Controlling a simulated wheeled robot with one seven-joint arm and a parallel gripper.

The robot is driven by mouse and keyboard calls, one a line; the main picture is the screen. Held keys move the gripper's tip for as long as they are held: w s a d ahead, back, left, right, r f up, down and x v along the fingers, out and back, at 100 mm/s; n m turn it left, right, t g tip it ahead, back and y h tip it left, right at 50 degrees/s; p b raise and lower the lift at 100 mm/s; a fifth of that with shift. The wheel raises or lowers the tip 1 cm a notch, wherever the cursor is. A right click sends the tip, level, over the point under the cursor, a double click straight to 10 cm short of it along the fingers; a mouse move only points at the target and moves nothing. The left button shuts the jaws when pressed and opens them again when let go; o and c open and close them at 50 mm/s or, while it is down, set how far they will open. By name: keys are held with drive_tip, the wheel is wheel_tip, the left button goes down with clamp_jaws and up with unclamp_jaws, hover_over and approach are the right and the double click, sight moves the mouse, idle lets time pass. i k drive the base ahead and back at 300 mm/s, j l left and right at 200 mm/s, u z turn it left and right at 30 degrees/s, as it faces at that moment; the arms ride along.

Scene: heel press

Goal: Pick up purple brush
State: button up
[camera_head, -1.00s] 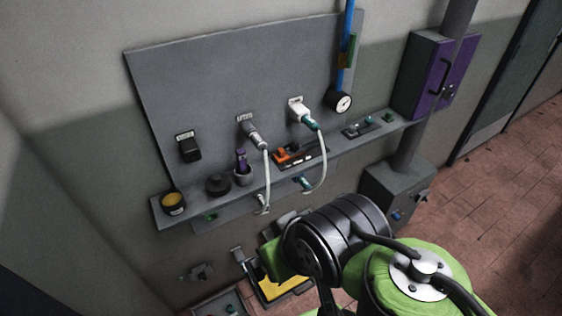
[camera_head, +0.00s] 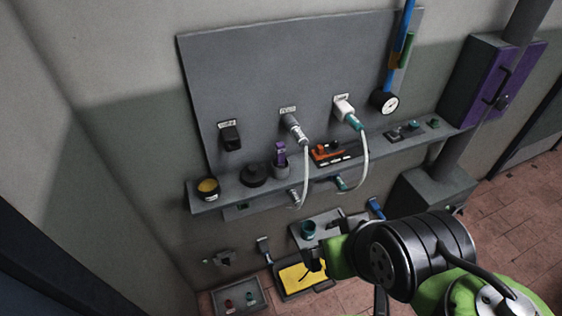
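A purple brush (camera_head: 281,150) stands upright in a small grey cup (camera_head: 281,170) on the wall shelf. Only its upper part shows; its lower end is hidden in the cup. My gripper (camera_head: 313,263) appears as a small dark shape at the end of my green and black arm, low in the picture. It is well below the shelf and to the right of the brush, apart from it. It is too small and dark to tell whether its fingers are open or shut.
The shelf (camera_head: 232,196) also bears a yellow-topped tin (camera_head: 208,188), a dark round pot (camera_head: 253,175) and an orange-and-black block (camera_head: 328,152). White hoses (camera_head: 366,160) hang over its front edge. A yellow tray (camera_head: 300,277) and a grey tray (camera_head: 238,298) lie below.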

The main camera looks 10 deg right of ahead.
sight(280, 148)
drive_tip(key=z, duration=3)
drive_tip(key=u, duration=3)
drive_tip(key=i+u, duration=0.1)
drive_tip(key=u, duration=0.4)
drive_tip(key=l+u, duration=0.15)
drive_tip(key=u, duration=0.3)
drive_tip(key=i+l+u, duration=0.1)
drive_tip(key=u, duration=0.4)
drive_tip(key=l+u, duration=0.15)
drive_tip(key=u, duration=0.3)
drive_tip(key=l+u, duration=0.15)
drive_tip(key=u, duration=0.35)
drive_tip(key=l+u, duration=0.15)
drive_tip(key=u, duration=0.3)
